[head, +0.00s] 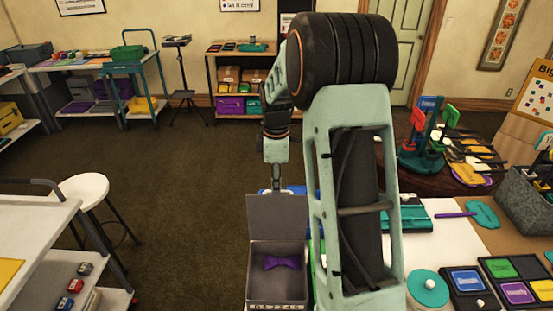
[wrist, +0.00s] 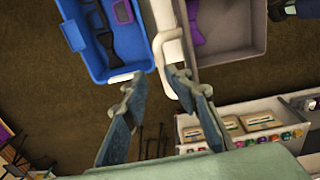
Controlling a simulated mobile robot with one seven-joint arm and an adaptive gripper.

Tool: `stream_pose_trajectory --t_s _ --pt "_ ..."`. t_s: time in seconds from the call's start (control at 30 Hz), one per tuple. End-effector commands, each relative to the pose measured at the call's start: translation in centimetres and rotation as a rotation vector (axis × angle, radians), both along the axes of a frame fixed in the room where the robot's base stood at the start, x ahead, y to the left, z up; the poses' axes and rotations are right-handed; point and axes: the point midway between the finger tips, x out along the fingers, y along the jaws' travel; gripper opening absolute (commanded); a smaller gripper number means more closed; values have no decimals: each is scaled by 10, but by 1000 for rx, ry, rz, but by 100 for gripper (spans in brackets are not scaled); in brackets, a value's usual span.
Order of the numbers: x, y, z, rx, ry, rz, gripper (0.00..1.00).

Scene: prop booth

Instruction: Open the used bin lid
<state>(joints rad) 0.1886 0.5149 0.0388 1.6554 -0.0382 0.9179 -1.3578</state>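A grey bin (head: 277,290) stands at the bottom middle of the head view, with its grey lid (head: 275,217) raised upright along its back edge. A purple bow tie (head: 282,263) lies inside. In the wrist view the grey bin (wrist: 238,48) is at upper right, and a pale edge with a looped handle (wrist: 167,42) runs beside it, probably the lid seen edge-on. My gripper (wrist: 157,78) is open, its fingers apart near the lower end of that pale edge. In the head view it is just above the lid's top. Contact cannot be told.
A blue bin (wrist: 90,72) with dark items stands beside the grey bin. A shelf unit (wrist: 245,122) with small goods is close by at lower right in the wrist view. A white cart (head: 35,232) and a stool (head: 84,188) stand at left; open carpet lies between.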

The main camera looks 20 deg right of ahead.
Motion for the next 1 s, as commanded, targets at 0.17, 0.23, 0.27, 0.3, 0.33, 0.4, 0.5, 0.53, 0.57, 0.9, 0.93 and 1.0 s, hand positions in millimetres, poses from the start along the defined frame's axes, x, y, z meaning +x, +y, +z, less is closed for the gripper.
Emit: stream_pose_trajectory --t_s 0.17,0.23,0.27,0.3,0.33,0.4,0.5,0.53,0.57,0.9,0.93,1.0 --pt "12 -4 6 0 -1 0 26" --pt "16 -6 8 0 -1 0 26" --pt "18 -6 8 0 -1 0 26" --pt "20 -7 9 1 -1 0 26" --pt "22 -8 9 1 -1 0 26" --pt "27 -9 10 0 -2 0 26" --pt "33 -11 13 1 -1 0 26" --pt "35 -12 13 1 -1 0 26" --pt "37 -13 14 1 -1 0 26" --pt "58 -20 23 0 -2 0 26" --pt "59 -21 23 0 -1 0 26" --pt "62 -22 24 -1 -2 0 26"
